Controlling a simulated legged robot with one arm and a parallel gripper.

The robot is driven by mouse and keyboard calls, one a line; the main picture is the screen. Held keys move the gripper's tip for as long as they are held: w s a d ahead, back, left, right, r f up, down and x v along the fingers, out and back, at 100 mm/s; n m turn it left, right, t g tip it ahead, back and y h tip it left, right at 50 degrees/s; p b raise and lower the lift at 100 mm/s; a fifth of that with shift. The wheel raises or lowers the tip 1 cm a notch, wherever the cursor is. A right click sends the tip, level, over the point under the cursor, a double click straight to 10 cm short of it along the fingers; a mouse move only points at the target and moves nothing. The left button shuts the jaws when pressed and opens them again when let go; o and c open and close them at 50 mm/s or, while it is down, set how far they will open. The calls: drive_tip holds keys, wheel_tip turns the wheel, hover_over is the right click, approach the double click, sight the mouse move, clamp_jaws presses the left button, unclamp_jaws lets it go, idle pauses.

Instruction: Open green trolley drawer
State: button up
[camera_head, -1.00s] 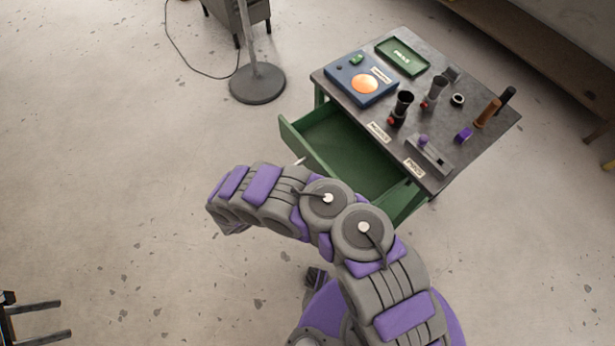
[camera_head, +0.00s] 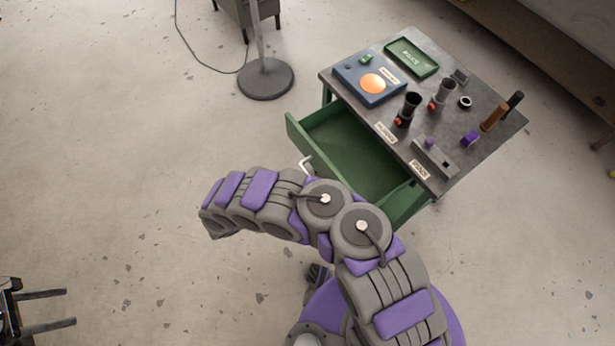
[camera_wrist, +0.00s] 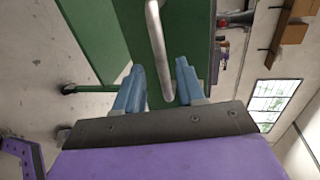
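The green drawer (camera_head: 350,147) of the trolley (camera_head: 470,95) is pulled out toward my arm, and its empty inside shows in the head view. Its pale metal handle (camera_head: 306,163) stands out from the drawer front, partly hidden by my arm. In the wrist view the handle (camera_wrist: 158,45) crosses the picture ahead of my gripper (camera_wrist: 158,85). My gripper's two blue fingers are apart, with the end of the handle between or just beyond them; I cannot tell how deep it sits. The fingers do not press on it visibly.
The trolley top holds a blue box with an orange disc (camera_head: 373,84), a green tray (camera_head: 411,57), dark cups and several small items. A stand with a round base (camera_head: 265,78) is at the upper left. A dark chair-like object (camera_head: 35,310) is at lower left.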

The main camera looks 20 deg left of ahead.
drive_tip(key=p+v, duration=0.1)
drive_tip(key=v, duration=1.1)
drive_tip(key=shift+f, duration=0.1)
